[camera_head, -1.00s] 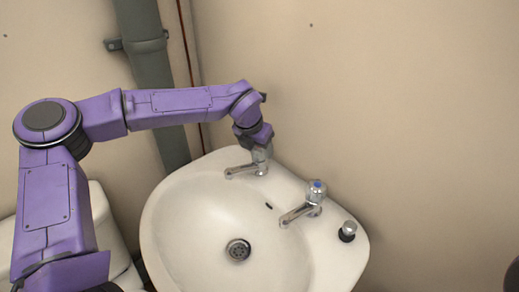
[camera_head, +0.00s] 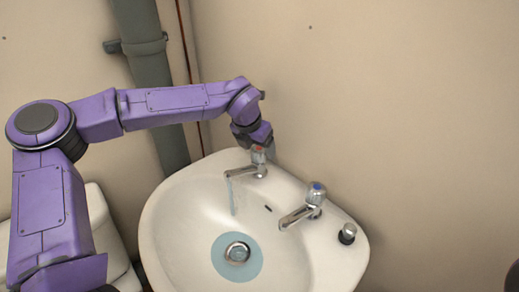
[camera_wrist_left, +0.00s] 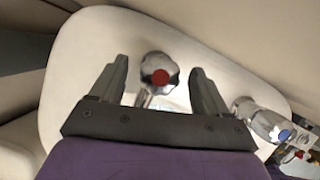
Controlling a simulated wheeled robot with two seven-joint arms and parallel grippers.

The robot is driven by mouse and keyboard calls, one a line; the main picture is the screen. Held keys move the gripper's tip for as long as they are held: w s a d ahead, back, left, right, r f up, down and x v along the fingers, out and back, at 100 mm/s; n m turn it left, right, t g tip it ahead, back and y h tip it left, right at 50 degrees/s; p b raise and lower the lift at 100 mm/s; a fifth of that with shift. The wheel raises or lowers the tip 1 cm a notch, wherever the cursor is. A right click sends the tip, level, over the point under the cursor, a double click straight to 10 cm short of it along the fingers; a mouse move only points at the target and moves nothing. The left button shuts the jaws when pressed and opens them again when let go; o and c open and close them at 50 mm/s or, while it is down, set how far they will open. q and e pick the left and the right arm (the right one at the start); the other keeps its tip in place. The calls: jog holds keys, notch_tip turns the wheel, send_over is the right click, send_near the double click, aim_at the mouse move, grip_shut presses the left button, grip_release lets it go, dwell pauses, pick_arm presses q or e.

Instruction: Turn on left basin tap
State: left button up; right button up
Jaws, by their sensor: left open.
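The left basin tap (camera_head: 257,163) is chrome with a red-marked knob and stands at the back left of the white basin (camera_head: 185,225). A stream of water falls from its spout, and a pale blue pool surrounds the drain. My left gripper (camera_head: 257,142) is just above and behind this tap. In the left wrist view my left gripper (camera_wrist_left: 160,85) is open, with one finger on each side of the red-marked knob (camera_wrist_left: 159,74). Gaps show between the fingers and the knob. My right gripper is not in view.
A second tap with a blue mark (camera_head: 314,196) stands to the right on the basin. A small chrome and black piece (camera_head: 347,233) sits on the right rim. A grey pipe (camera_head: 145,50) runs down the wall behind my left arm.

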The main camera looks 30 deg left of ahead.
pick_arm(q)
jog(key=v, duration=0.9)
